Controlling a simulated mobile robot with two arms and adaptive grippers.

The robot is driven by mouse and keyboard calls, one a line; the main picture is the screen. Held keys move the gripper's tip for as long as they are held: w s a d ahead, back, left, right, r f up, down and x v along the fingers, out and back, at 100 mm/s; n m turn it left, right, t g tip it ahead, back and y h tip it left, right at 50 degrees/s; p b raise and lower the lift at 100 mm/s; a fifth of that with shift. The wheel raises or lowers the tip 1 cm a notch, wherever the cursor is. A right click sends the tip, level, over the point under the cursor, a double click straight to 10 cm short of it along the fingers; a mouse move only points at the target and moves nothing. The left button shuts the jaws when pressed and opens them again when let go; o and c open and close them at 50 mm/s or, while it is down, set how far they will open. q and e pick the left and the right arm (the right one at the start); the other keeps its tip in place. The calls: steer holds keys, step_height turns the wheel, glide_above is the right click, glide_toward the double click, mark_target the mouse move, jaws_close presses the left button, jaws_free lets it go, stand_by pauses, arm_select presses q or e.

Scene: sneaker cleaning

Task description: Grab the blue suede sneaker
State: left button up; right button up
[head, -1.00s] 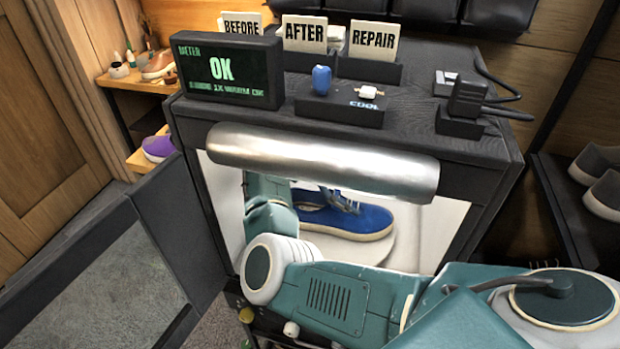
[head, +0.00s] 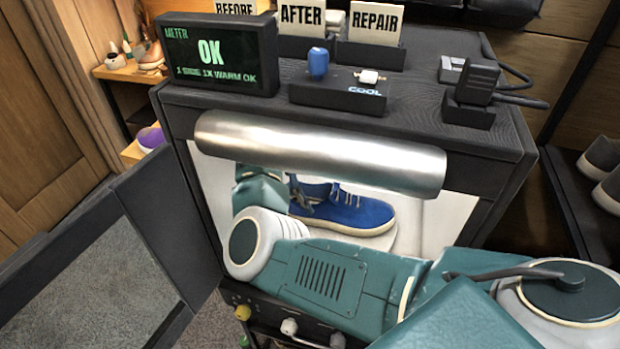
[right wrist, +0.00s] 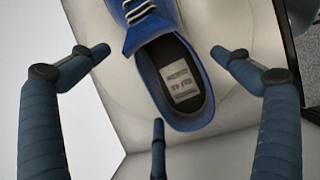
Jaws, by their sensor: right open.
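The blue suede sneaker (head: 362,213) stands on a pale round plate (head: 385,240) inside the lit cabinet, its toe to the right. My right arm reaches in from the right, and its wrist covers part of the opening. My right gripper (right wrist: 161,52) is open in the right wrist view. The sneaker (right wrist: 152,38) lies between its spread fingers, heel toward the lower finger. The collar opening, insole label and white laces show. No clear grip on the shoe shows. In the head view a grey finger is near the heel. My left gripper is not in view.
A metal cylinder (head: 320,150) spans the top of the opening. An open door (head: 160,225) stands at the left. The cabinet top holds a meter display (head: 220,55), a switch box (head: 340,92) and cards. Shoes sit on a rack at right.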

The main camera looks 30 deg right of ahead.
mark_target(320, 196)
steer(key=x, duration=0.3)
steer(key=shift+s+d+f, duration=0.1)
steer(key=shift+f, duration=0.25)
steer(key=shift+s+d+f, duration=0.1)
steer(key=shift+d+f, duration=0.05)
steer(key=shift+f, duration=0.2)
